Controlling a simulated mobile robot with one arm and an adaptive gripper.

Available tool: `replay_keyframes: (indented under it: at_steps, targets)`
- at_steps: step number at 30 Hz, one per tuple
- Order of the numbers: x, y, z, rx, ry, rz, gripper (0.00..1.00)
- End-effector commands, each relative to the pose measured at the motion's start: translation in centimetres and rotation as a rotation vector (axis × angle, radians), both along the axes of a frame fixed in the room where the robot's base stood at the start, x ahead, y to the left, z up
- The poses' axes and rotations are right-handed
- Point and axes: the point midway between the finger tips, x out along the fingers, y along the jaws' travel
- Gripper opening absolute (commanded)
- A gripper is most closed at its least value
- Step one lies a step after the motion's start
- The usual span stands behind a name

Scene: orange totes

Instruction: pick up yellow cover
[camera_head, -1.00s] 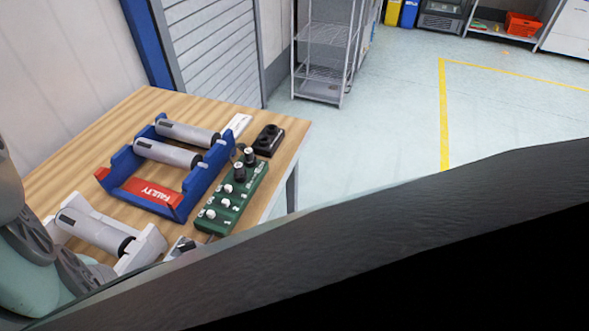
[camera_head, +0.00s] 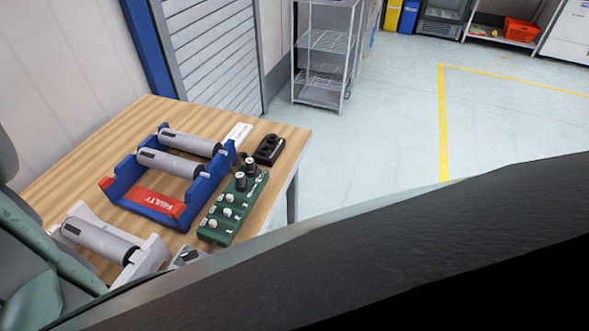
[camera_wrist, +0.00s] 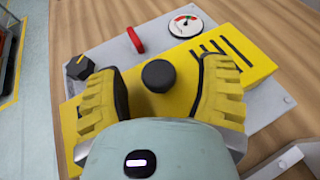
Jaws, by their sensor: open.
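The yellow cover (camera_wrist: 233,50) shows in the wrist view as a flat slab with black slots near its right end and a round black knob (camera_wrist: 159,76) on top. It lies across a light grey panel on the wooden table. My gripper (camera_wrist: 160,72) is over the cover, its two yellow ribbed fingers apart, one on each side of the knob. Whether a finger touches the cover is unclear. Part of the cover is hidden behind the fingers and palm. Neither the cover nor my gripper's fingers can be made out in the head view.
The grey panel carries a red handle (camera_wrist: 136,40), a dial gauge (camera_wrist: 186,26) and a black rotary knob (camera_wrist: 80,67). In the head view, a blue rack (camera_head: 122,180) with grey rollers, a green control box (camera_head: 233,212) and a black box (camera_head: 269,149) stand on the table.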

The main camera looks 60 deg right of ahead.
Motion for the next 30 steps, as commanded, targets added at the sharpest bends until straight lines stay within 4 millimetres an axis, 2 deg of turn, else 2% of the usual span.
replay_keyframes:
  at_steps: [4,13,30]
  targets:
    - [-0.05,0.80,-0.40,-0.002,0.003,0.003,0.68]
    - [0.01,0.88,-0.46,-0.001,0.002,0.001,0.70]
    - [0.06,0.83,-0.42,-0.001,0.001,0.000,0.11]
